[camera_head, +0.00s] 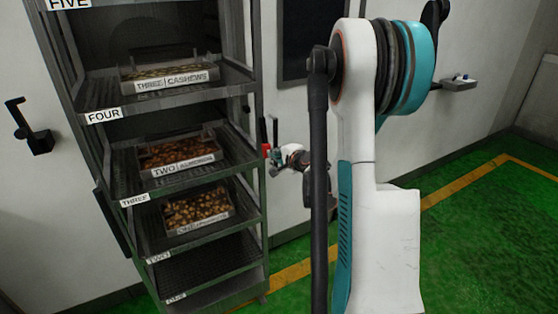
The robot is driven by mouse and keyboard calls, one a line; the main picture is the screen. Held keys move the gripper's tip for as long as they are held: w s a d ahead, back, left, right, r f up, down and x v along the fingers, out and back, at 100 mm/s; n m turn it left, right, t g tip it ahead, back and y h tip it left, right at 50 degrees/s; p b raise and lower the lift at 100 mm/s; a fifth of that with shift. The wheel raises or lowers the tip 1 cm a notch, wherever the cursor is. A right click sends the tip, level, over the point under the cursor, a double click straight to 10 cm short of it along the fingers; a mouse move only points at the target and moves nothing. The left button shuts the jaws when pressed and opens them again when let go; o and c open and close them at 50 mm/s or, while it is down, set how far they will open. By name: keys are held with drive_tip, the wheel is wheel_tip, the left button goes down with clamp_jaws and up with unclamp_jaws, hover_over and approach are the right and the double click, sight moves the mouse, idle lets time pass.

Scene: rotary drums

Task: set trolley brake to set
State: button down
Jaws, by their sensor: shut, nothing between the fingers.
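The trolley (258,215) is a dark metal rack with shelves labelled from ONE up to FIVE, standing at the left centre. A small upright lever with red on it (264,136) shows at the trolley's right post; it may be the brake, but its label and setting are too small to read. My gripper (274,160) is small and dark in the view, at the end of my white and teal arm, close to the right post beside the red part. It is shut with nothing seen in it. I cannot tell whether it touches the lever.
Trays of nuts stand on the shelves: cashews (170,73), a tray labelled TWO (178,155) and a lower tray (196,209). A black wall handle (28,127) is at left. Green floor (480,240) with a yellow line is clear at right.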

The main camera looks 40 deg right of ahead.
drive_tip(key=shift+b+x, duration=0.65)
drive_tip(key=shift+x, duration=0.9)
drive_tip(key=shift+f, duration=0.2)
